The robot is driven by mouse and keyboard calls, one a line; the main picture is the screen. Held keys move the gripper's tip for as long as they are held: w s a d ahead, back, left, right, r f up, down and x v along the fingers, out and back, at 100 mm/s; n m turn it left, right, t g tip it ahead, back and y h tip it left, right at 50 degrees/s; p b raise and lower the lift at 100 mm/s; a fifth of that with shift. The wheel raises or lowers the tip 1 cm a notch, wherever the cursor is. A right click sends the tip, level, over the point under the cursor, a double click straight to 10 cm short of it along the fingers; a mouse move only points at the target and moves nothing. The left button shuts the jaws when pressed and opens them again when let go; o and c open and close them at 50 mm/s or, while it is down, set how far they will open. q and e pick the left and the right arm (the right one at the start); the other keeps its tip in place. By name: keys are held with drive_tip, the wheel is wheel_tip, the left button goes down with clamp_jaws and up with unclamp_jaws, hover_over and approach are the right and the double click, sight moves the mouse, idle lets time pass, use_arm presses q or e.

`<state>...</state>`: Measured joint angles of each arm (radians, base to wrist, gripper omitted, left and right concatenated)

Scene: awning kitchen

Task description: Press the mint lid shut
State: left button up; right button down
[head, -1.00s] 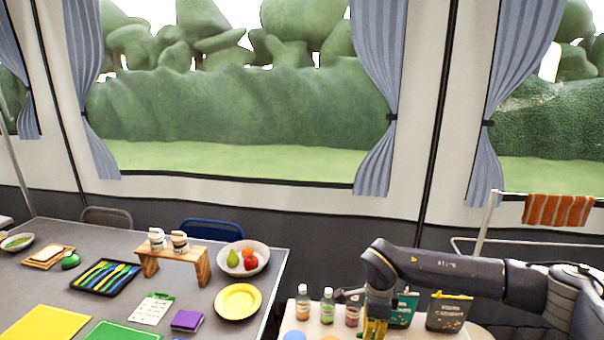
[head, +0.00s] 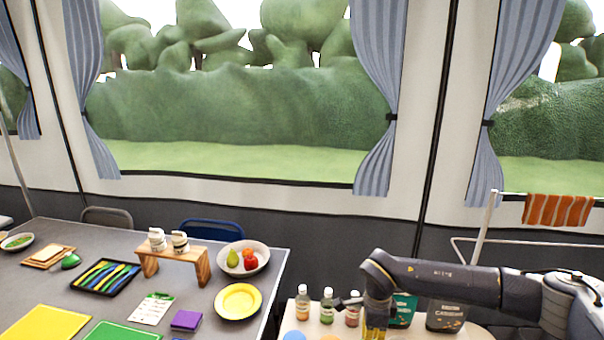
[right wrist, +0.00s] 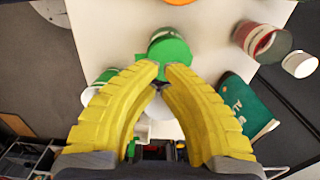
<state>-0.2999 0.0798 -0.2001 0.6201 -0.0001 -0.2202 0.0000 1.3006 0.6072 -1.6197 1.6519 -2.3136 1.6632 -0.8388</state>
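A round green lid (right wrist: 172,50) lies just beyond my right gripper's fingertips in the right wrist view, with a green edge showing to its left. It looks like the mint lid, but no label shows. The fingers hide part of it, and I cannot tell whether it is seated or whether the tips touch it. My right gripper (right wrist: 163,70) has its yellow fingers brought together at the tips, with nothing visible held between them. In the head view its yellow fingers (head: 375,333) reach down at the bottom edge. My left gripper is not in view.
Small bottles, one orange (head: 303,306), one green (head: 327,308) and one red (head: 352,315), stand beside the right gripper on the white table. A green packet (head: 404,311) and a dark packet (head: 446,315) stand behind it. A blue lid (head: 294,335) sits at the front.

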drive_tip(key=shift+r, duration=0.1)
idle(0.5)
drive_tip(key=shift+r, duration=2.85)
